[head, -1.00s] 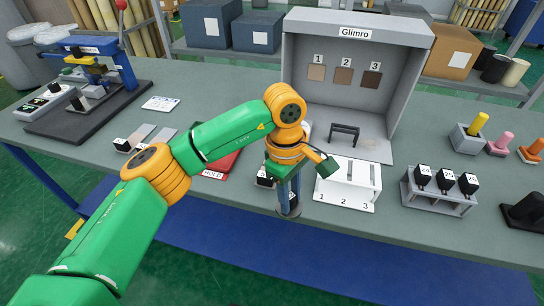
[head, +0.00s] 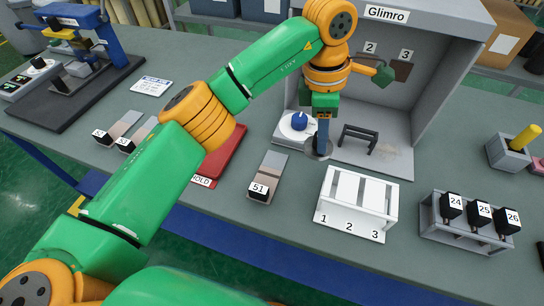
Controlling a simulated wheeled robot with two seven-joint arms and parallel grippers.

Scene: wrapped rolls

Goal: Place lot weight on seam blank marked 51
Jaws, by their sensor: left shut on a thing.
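My left gripper (head: 324,108) points down in front of the grey booth. It is shut on the blue handle of a weight (head: 322,138) with a round metal base. The weight is upright; I cannot tell whether its base touches anything. The seam blank marked 51 (head: 271,170) lies on the bench, below and left of the weight in the picture. It is a grey and brown strip with a black block labelled 51 at its near end. Nothing lies on its strip, and the weight is apart from it. My right gripper is not in view.
A white rack (head: 327,218) with slots 1 to 3 stands right of the blank. A red HOLD tray (head: 222,155) is to its left. The Glimro booth (head: 385,162) holds a black stand (head: 358,138). A white device with a blue knob (head: 299,122) is beside the weight.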

